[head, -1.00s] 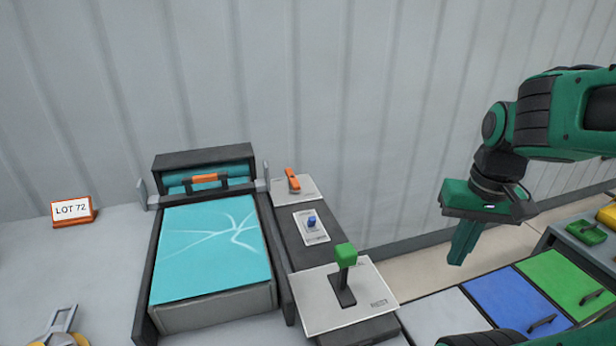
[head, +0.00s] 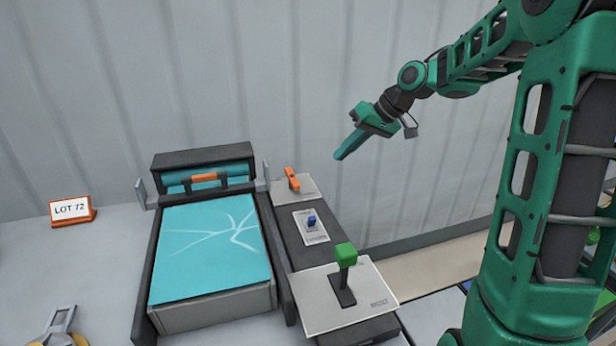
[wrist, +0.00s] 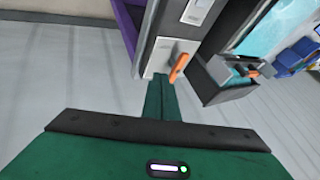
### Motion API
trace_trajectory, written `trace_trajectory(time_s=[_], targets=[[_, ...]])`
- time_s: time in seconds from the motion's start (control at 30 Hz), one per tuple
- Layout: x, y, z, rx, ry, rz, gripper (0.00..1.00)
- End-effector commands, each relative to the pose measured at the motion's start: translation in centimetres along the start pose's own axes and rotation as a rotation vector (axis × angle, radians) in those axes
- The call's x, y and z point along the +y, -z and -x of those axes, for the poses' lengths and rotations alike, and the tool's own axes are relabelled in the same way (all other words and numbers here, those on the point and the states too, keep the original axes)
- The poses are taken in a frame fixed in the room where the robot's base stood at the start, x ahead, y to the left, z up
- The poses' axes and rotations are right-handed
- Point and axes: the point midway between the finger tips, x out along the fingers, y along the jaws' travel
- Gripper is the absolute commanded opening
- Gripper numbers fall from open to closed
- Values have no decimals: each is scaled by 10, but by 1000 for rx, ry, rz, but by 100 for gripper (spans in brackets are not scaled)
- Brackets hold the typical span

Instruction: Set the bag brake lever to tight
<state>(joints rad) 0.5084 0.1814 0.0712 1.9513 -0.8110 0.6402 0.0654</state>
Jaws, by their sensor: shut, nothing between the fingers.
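An orange lever (head: 291,179) stands on a light plate (head: 312,187) at the far end of the dark strip beside the conveyor. It also shows in the wrist view (wrist: 179,68), just beyond my fingertips. I cannot read a label that names it as the bag brake lever. A lever with a green knob (head: 346,255) stands upright on a larger plate (head: 315,300) at the near end. My gripper (head: 339,156) is shut and empty, in the air to the right of the orange lever and higher in the head view. Its closed fingers also show in the wrist view (wrist: 160,80).
A small blue switch (head: 311,220) sits between the two levers. The teal-topped conveyor (head: 208,250) is on the left, with an orange-handled teal item (head: 207,178) at its back. A LOT 72 sign (head: 72,210) stands further left. The grey wall closes the back.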

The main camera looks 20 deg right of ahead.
Motion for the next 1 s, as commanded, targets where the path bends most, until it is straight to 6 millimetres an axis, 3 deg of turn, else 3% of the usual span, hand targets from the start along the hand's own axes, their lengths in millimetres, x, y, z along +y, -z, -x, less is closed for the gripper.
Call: trace_trajectory(time_s=[0.37, 0.9, 1.0], targets=[[0, -1, -8, -2, 0, 0, 0], [0, -2, -102, -4, 0, 0, 0], [-14, -1, -108, -2, -2, 2, 0]])
